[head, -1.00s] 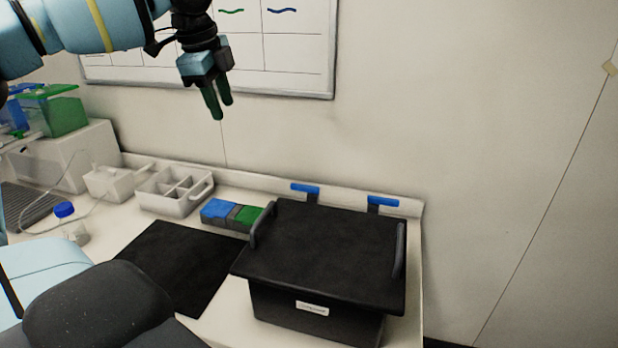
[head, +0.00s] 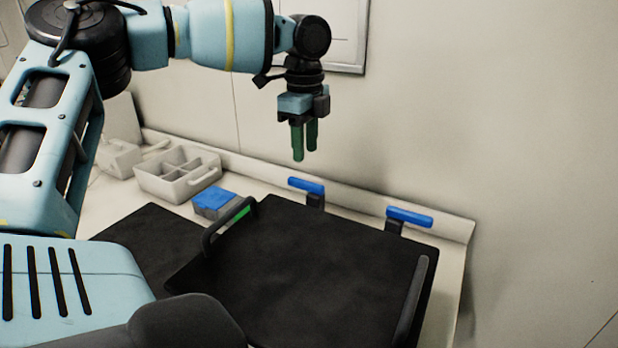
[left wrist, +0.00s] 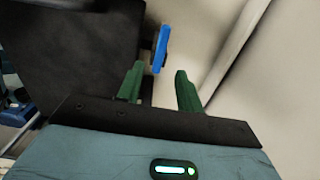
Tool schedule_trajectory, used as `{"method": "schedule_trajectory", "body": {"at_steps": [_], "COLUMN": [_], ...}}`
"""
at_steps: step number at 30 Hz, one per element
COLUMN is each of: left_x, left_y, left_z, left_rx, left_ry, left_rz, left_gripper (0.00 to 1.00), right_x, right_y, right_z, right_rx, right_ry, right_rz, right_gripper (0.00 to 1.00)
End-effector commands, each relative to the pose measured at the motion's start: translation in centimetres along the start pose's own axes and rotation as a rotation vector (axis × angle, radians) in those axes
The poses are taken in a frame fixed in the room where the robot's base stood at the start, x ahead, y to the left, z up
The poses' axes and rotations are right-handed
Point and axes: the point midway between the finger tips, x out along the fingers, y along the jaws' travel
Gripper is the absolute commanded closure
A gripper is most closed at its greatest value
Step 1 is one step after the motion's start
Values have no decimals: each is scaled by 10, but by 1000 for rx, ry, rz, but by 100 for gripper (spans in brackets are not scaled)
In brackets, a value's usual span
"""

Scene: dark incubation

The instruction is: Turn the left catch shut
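The left catch (head: 307,186) is a blue bar on a dark post behind the black box's lid (head: 310,270). The right catch (head: 410,217) is a similar blue bar farther right. Both bars lie crosswise along the lid's back edge. My left gripper (head: 304,158) points down above and behind the left catch, with green fingers apart and nothing between them. In the left wrist view a blue catch bar (left wrist: 160,48) shows just beyond the fingertips (left wrist: 160,80), not touching them as far as I can tell. My right gripper is not in view.
The lid has dark handles at its left (head: 230,227) and right (head: 412,310). A black mat (head: 140,240), a grey divided caddy (head: 165,182) and a blue-topped block (head: 213,202) stand to the left. The wall is close behind the catches.

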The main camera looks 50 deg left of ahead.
Motion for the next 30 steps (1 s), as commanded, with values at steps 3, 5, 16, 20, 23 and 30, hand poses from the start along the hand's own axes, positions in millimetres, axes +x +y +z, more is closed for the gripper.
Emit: {"method": "schedule_trajectory", "body": {"at_steps": [3, 5, 16, 20, 23, 30], "left_x": [14, 23, 70, 75, 76, 75], "left_y": [0, 1, 0, 0, 0, 0], "left_z": [0, 1, 1, 1, 1, 1], "left_rx": [0, 0, -2, -1, -1, -1], "left_ry": [0, 0, -1, -1, -1, -1], "left_rz": [3, 4, 3, 1, 1, 1], "left_gripper": [64, 64, 64, 64, 64, 75], "right_x": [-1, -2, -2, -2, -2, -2], "right_y": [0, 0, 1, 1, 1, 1], "right_z": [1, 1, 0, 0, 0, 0], "right_rx": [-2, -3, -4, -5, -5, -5], "right_ry": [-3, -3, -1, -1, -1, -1], "right_rz": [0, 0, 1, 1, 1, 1], "right_gripper": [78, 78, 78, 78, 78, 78]}}
